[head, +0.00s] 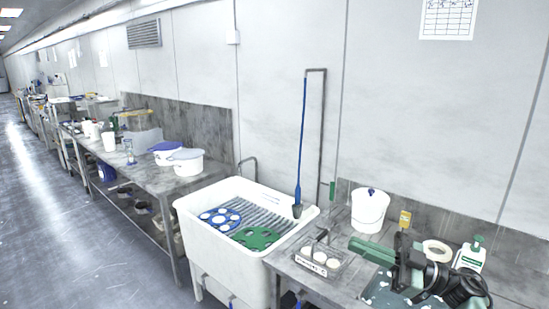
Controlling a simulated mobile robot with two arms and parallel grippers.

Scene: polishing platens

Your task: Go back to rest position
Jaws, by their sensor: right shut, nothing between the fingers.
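My right gripper (394,258) is at the lower right, above the steel bench beside the sink. It is dark, and its arm comes in from the bottom right corner. It is shut and holds nothing. Its fingertips are hard to make out against the green block-like shape (368,249) at its left; I cannot tell whether they touch. A green speckled surface (380,292) shows below the gripper, partly hidden by it. My left gripper is not in view.
A white sink (185,232) holds a blue platen (220,219) and a green platen (256,238). A small tray with white discs (319,257), a white bucket (369,211), a tape roll (437,250) and a white bottle (469,259) stand near my right arm. Open floor (70,230) lies at left.

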